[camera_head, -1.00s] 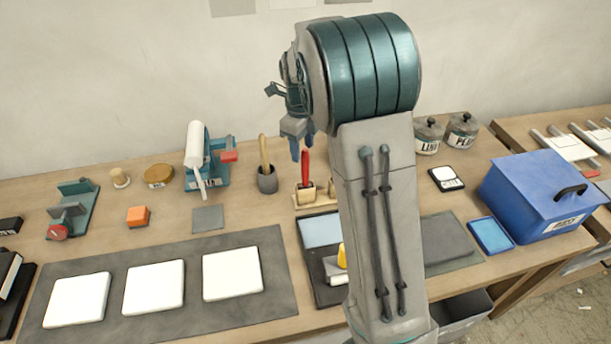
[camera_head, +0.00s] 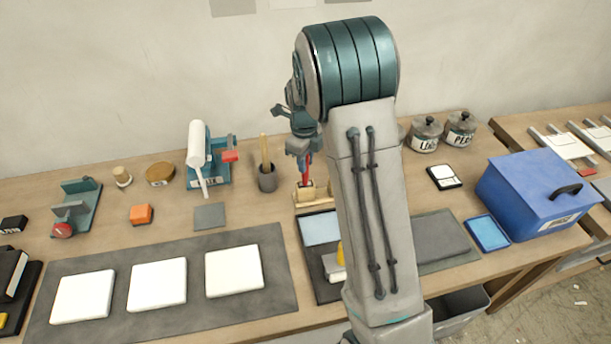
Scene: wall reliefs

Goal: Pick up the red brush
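The red brush (camera_head: 307,180) stands upright in a wooden holder (camera_head: 316,196) near the back of the table, just left of my forearm. My gripper (camera_head: 304,160) points down over the brush, with its blue fingers at the brush's upper handle. The fingers overlap the handle in this view. It is too small to tell whether they are apart or closed on it. The right part of the holder is partly hidden by my arm.
A teal device with a white roller (camera_head: 197,145) is farther left. In front lie a black tray (camera_head: 311,262) and white tiles (camera_head: 233,270). Jars (camera_head: 425,135) and a blue box (camera_head: 535,193) are right.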

